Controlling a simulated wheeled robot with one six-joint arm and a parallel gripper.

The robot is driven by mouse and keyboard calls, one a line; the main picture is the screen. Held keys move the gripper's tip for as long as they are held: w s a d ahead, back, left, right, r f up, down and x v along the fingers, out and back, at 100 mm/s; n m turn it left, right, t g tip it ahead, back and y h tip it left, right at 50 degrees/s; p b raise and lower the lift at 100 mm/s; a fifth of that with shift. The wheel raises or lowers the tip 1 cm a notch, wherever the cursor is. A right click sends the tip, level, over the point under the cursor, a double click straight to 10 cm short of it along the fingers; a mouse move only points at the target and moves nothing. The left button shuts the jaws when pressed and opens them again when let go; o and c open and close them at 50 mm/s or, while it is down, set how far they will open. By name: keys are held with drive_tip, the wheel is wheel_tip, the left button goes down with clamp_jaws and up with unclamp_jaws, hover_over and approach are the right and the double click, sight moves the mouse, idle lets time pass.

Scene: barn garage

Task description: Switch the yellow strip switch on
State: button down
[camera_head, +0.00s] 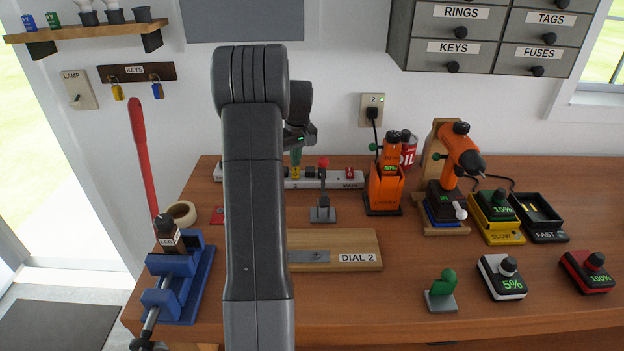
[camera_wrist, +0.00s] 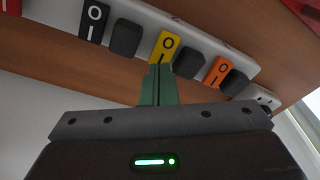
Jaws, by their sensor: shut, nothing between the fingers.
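The yellow strip switch (camera_wrist: 166,47) sits on the white power strip (camera_wrist: 203,37), between black plugs, in the wrist view. It is marked O and I; which side is pressed I cannot tell. In the head view the yellow switch (camera_head: 296,172) shows small at the back of the bench on the strip (camera_head: 327,183). My gripper (camera_wrist: 158,72) has its green fingers together and empty, with the tips at the lower edge of the yellow switch. Whether they touch it I cannot tell. In the head view my gripper (camera_head: 296,156) points down over the strip, and my arm hides the strip's left part.
A black switch (camera_wrist: 94,22) and an orange switch (camera_wrist: 218,72) flank the yellow one, with a black plug (camera_wrist: 125,38) close by. A small stand with a red knob (camera_head: 323,188) and an orange charger (camera_head: 384,187) stand right of my gripper. The wall is close behind.

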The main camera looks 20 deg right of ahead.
drive_tip(key=shift+f+b, duration=0.4)
drive_tip(key=shift+f, duration=0.4)
drive_tip(key=shift+r, duration=0.15)
drive_tip(key=shift+r+p, duration=2.75)
drive_tip(key=shift+r, duration=0.7)
